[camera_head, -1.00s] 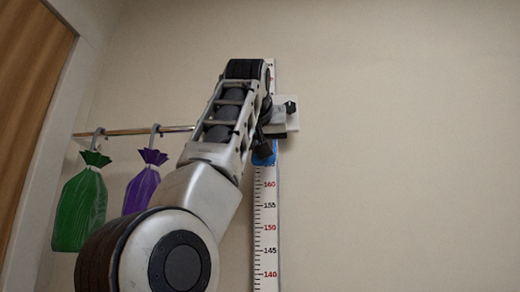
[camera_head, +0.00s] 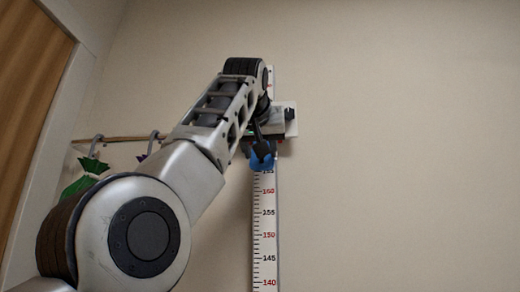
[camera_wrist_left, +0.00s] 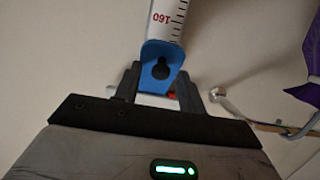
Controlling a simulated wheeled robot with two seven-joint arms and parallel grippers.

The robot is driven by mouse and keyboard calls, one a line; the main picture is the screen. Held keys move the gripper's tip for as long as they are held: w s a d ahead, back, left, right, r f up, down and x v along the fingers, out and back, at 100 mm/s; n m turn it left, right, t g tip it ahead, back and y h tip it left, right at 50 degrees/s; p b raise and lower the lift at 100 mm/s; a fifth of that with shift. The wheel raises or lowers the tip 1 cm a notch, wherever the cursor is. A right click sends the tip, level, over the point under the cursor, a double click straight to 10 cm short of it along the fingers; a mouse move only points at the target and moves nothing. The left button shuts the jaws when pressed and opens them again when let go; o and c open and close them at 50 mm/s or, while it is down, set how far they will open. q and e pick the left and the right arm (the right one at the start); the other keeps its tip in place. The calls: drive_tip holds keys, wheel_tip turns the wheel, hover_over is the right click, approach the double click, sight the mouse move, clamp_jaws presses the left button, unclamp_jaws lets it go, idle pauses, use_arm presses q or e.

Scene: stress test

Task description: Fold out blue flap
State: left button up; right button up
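The blue flap (camera_head: 262,163) is on a white measuring ruler (camera_head: 264,225) on the wall, just above the 160 mark. In the left wrist view the blue flap (camera_wrist_left: 155,54) has a dark keyhole-shaped mark and lies between the fingers of my left gripper (camera_wrist_left: 158,82). The fingers stand apart, one on each side of it; I cannot tell whether they touch it. In the head view my left gripper (camera_head: 262,148) points down at the flap and partly covers it. How far the flap is folded out is unclear. My right gripper is not in view.
A rail (camera_head: 115,139) on the wall carries a green bag (camera_head: 90,170) and a purple bag, both mostly hidden by my left arm. The purple bag (camera_wrist_left: 304,80) shows at the right in the wrist view. The wall right of the ruler is clear.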

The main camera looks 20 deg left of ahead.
use_arm(q)
drive_tip(key=shift+f, duration=0.1)
drive_tip(key=b+v, duration=0.3)
drive_tip(key=v, duration=1.3)
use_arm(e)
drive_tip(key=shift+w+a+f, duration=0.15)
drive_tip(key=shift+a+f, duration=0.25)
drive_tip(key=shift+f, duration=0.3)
